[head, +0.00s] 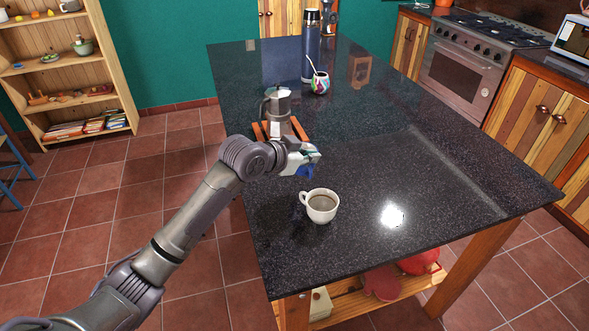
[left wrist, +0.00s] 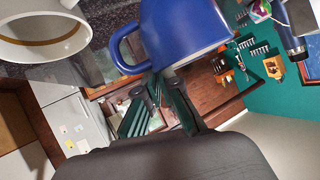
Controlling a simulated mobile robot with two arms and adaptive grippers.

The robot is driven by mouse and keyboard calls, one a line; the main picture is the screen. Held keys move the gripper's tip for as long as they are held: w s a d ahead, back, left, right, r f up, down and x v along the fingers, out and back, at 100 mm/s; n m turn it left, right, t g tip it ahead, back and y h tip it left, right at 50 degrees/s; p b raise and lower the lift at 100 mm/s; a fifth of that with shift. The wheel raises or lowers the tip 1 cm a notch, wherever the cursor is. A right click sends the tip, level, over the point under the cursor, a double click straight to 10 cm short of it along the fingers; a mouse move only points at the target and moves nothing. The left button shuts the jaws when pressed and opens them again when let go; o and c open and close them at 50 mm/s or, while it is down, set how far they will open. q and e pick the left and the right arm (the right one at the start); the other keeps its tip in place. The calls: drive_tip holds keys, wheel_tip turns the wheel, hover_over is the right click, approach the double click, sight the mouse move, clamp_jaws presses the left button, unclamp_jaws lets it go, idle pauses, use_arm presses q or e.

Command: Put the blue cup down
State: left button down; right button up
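My left gripper (head: 304,158) is over the dark stone counter (head: 380,195), behind the white cup in the head view. A blue cup (left wrist: 185,28) fills the top middle of the left wrist view, its handle to the left. The fingers of the left gripper (left wrist: 166,84) meet at the cup's pale rim edge and appear shut on it. In the head view only a small blue patch of the cup (head: 304,172) shows below the gripper; the rest is hidden. I cannot tell whether its base touches the counter. My right gripper is not in view.
A white cup of coffee (head: 320,206) stands close in front of my left gripper. A moka pot (head: 277,110) stands on a wooden trivet (head: 259,131) behind it. The counter's right side is clear.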

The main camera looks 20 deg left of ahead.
sight(299, 172)
use_arm(q)
drive_tip(key=a+f, duration=0.1)
drive_tip(key=w+a, duration=0.1)
drive_tip(key=a, duration=0.1)
drive_tip(key=shift+f, duration=0.4)
drive_tip(key=shift+a+f+p, duration=0.3)
drive_tip(key=shift+a+f, duration=0.05)
wheel_tip(299, 172, down, 3)
drive_tip(key=shift+f+p, duration=0.2)
drive_tip(key=shift+p, duration=0.25)
drive_tip(key=shift+f, duration=0.25)
drive_tip(key=shift+f, duration=0.2)
drive_tip(key=c, duration=1.3)
unclamp_jaws()
